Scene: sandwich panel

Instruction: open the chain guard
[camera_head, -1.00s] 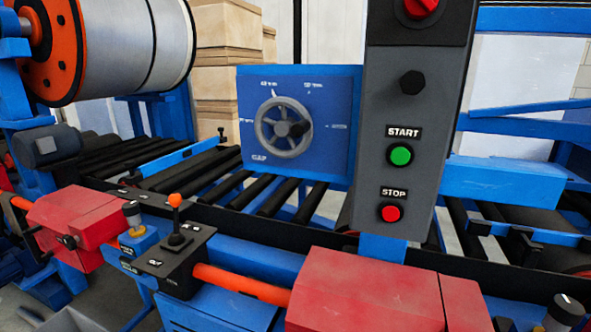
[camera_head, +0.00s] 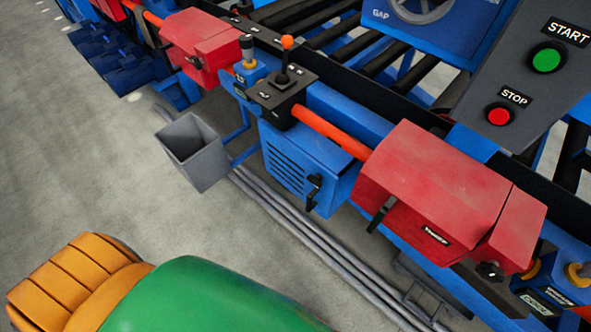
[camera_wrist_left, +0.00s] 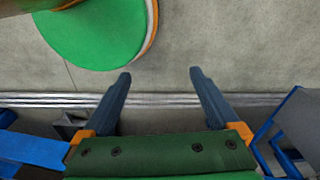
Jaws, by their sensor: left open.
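A blue louvred cover (camera_head: 287,165) with a black handle (camera_head: 314,190) hangs under the machine's front rail in the head view. It looks like the chain guard, and it appears closed; I read no label on it. My left gripper (camera_wrist_left: 160,76) shows in the left wrist view, open and empty above the grey floor. Its fingers are wide apart and touch nothing. In the head view, only a green and orange part that looks like my own arm shows at the bottom; no jaws are visible. My right gripper is not in view.
Red housings (camera_head: 440,185) and (camera_head: 203,45) sit on the rail, with an orange bar (camera_head: 330,132) between. A joystick box (camera_head: 272,95) stands above the cover. A grey bin (camera_head: 190,150) is left of it. Grey pipes (camera_head: 290,230) run along the floor. Floor in front is clear.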

